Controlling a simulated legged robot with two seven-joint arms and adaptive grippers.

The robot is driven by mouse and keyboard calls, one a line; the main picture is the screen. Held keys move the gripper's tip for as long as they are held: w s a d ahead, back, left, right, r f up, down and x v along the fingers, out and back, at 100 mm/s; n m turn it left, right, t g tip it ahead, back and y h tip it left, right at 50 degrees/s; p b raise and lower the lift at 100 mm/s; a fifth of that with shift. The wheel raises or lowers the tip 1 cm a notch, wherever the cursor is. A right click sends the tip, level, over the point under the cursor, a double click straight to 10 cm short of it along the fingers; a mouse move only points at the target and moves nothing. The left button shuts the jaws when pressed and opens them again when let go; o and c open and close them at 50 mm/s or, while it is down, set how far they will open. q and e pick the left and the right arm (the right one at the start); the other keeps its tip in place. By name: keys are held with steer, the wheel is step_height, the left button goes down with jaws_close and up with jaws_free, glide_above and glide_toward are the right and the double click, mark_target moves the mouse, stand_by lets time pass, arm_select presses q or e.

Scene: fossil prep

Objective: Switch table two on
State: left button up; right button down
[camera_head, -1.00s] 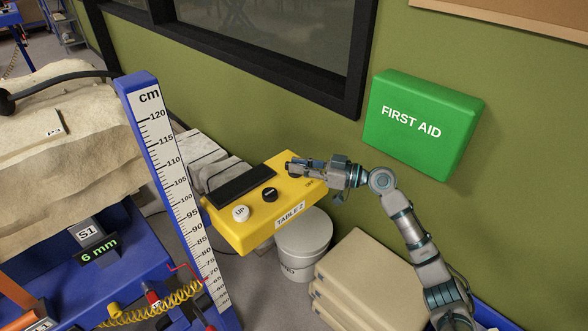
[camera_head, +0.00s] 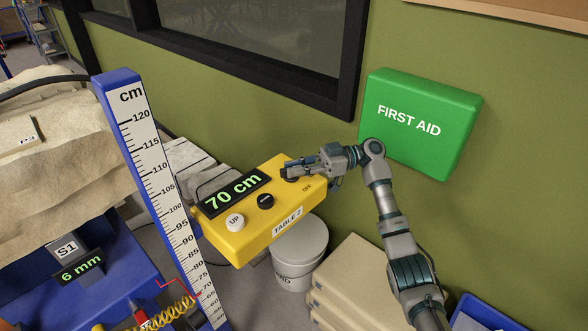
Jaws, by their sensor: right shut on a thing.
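The yellow control box (camera_head: 255,238) labelled TABLE 2 is in the middle of the view. Its display (camera_head: 236,194) is lit and reads 70 cm in green. A white UP button (camera_head: 234,222) and a black knob or button (camera_head: 266,201) are on its top face. My right gripper (camera_head: 290,172) is at the box's far right corner, shut on a dark knob (camera_head: 291,179) beside small lettering. The gripper hides most of that knob. My left gripper is not in view.
A blue post with a cm scale (camera_head: 165,190) stands left of the box. A green first aid box (camera_head: 420,122) is on the wall at right. A white bucket (camera_head: 299,255) and stacked beige slabs (camera_head: 350,275) are below. A fossil block (camera_head: 55,160) lies at left.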

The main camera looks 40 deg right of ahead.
stand_by(0.4)
steer(key=c, duration=1.4)
jaws_free()
steer(key=shift+o, duration=1.2)
steer(key=shift+w+d+f, duration=0.1)
steer(key=shift+d, duration=0.05)
steer(key=shift+d, duration=0.2)
steer(key=v, duration=0.7)
steer(key=shift+d, duration=0.15)
